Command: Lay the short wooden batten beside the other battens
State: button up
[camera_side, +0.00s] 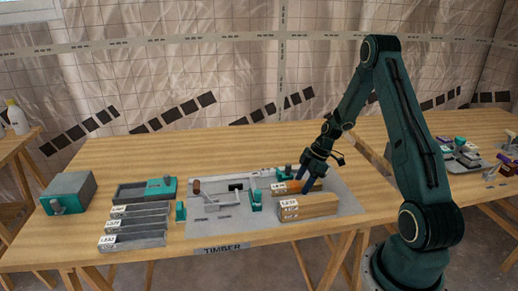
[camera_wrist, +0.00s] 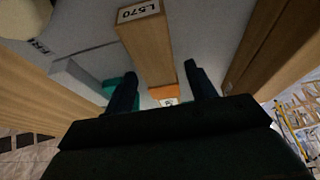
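In the side view, my gripper (camera_side: 303,181) points down at the middle wooden batten (camera_side: 286,187), its fingers over that batten's right part. A larger wooden batten (camera_side: 312,206) lies in front, nearer the camera. In the wrist view, a batten with a label reading L570 (camera_wrist: 150,48) runs between my two fingers (camera_wrist: 163,88), with small gaps visible on both sides. The fingers look open. A bigger wooden piece (camera_wrist: 272,45) lies to the right. I cannot tell whether the fingertips reach below the batten's top.
The battens lie on a grey panel (camera_side: 345,205) marked TIMBER, with a teal clamp (camera_side: 256,200) to their left. Labelled grey trays (camera_side: 135,226) stand further left, near a grey-teal box (camera_side: 68,192). The wooden table is bare between box and trays.

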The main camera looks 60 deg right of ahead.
jog(key=shift+r, duration=0.15)
jog(key=v, duration=1.2)
jog(key=shift+a, duration=0.1)
dwell(0.6)
jog(key=a+r+m+h, duration=0.2)
jog(key=a+r+m, duration=0.1)
jog(key=a+r, duration=1.25)
jog(key=s+a+r+m+t, duration=0.1)
jog(key=s+a+m, duration=0.2)
jog(key=s+a, duration=0.4)
jog(key=s+a+r+m+t+h, duration=0.1)
jog(key=s+a+r+m, duration=0.1)
jog(key=s+a, duration=0.5)
jog(key=shift+s+r+m, duration=0.2)
jog(key=shift+s+m, duration=0.05)
jog(key=shift+m, duration=0.25)
jog(key=shift+o, duration=0.6)
